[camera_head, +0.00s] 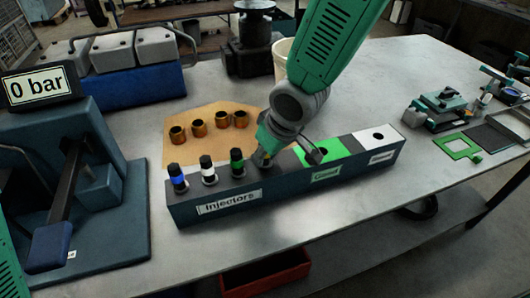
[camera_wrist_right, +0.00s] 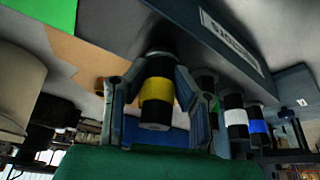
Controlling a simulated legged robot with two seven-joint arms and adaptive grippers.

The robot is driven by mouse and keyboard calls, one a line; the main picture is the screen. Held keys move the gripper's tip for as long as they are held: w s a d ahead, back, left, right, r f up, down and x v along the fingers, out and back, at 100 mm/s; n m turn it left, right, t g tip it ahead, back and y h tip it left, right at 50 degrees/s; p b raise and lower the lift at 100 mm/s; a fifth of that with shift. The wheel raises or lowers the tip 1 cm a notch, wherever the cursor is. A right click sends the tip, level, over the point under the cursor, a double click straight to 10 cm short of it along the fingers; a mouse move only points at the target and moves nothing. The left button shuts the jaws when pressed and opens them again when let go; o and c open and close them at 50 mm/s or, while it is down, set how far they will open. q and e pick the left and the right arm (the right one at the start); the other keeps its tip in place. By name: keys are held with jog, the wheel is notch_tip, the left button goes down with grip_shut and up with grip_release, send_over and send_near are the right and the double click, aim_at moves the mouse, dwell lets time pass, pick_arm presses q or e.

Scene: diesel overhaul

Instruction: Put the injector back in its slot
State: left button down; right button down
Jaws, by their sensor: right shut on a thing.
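The injector, black with a yellow band (camera_wrist_right: 157,91), is between the fingers of my right gripper (camera_head: 268,152) in the right wrist view. My right gripper is shut on it, over the Injectors part of the long dark rack (camera_head: 285,197). The injector's far end meets the rack face in the wrist view; how deep it sits in a slot is hidden. In the head view the gripper mostly covers it. Injectors with blue (camera_head: 178,180), white (camera_head: 207,170) and green (camera_head: 237,163) bands stand upright in the rack to the left. My left gripper is not in view.
The rack's green section (camera_head: 335,152) and white section (camera_head: 378,138) lie to the right. Several copper sleeves (camera_head: 198,127) stand on a tan mat (camera_head: 185,150) behind. A pressure tester (camera_head: 75,185) reading 0 bar is at left. The steel table (camera_head: 350,85) has free room behind the rack.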

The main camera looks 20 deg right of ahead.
jog(key=shift+f, duration=0.2)
dwell(0.5)
jog(key=c, duration=0.9)
grip_release()
jog(key=shift+o, duration=0.2)
jog(key=shift+r, duration=0.15)
notch_tip(320, 180, up, 7)
jog(key=p, duration=0.7)
